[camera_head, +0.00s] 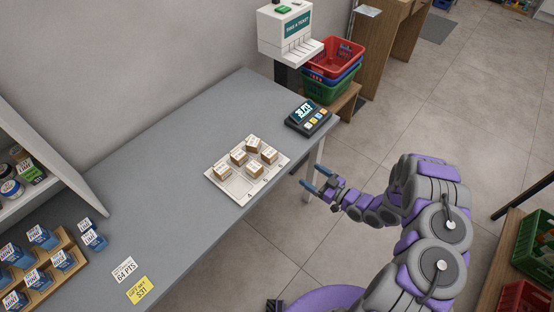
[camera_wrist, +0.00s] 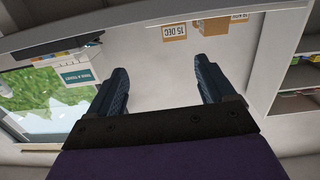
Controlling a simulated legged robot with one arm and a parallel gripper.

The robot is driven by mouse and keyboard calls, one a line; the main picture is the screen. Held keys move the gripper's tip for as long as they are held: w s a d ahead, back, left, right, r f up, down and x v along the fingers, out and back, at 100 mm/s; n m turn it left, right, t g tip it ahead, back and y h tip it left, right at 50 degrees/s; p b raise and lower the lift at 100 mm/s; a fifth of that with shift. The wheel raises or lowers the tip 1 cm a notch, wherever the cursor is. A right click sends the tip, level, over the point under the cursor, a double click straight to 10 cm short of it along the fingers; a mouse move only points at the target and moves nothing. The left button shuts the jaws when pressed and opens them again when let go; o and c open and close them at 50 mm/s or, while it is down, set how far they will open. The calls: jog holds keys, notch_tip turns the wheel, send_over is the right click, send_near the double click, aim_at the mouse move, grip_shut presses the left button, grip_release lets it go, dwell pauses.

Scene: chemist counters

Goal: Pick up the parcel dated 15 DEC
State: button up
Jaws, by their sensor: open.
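Several small cardboard parcels with white labels stand on a white tray (camera_head: 236,186) on the grey counter in the head view; their labels are too small to read there. In the wrist view the parcel dated 15 DEC (camera_wrist: 174,33) shows near the top edge, beyond the fingers. A second labelled parcel (camera_wrist: 208,28) is right of it, its date not clear. My gripper (camera_head: 317,179) is open and empty, to the right of the tray, by the counter's edge. Its two dark fingers (camera_wrist: 160,66) are spread apart in the wrist view, touching nothing.
A dark keypad device (camera_head: 308,118) stands on the counter behind the tray. A white ticket dispenser (camera_head: 288,35) and stacked baskets (camera_head: 332,75) are at the back. Blue boxes (camera_head: 42,237) stand at left. Bare counter lies left of the tray.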

jog(key=s, duration=0.1)
send_near(271, 153)
jog(key=w+a, duration=0.1)
jog(key=w+f+b, duration=0.1)
jog(key=shift+w+a+f+y, duration=0.15)
jog(key=shift+w+a+y, duration=0.25)
jog(key=a, duration=0.1)
jog(key=w+a, duration=0.1)
jog(key=a, duration=0.1)
jog(key=w+a, duration=0.1)
jog(key=shift+a+b, duration=0.2)
jog(key=shift+b, duration=0.1)
jog(key=shift+w+a, duration=0.4)
jog(key=shift+w, duration=0.15)
jog(key=shift+r, duration=0.2)
jog(key=shift+a, duration=0.1)
jog(key=c, duration=1.1)
jog(key=shift+r, duration=0.1)
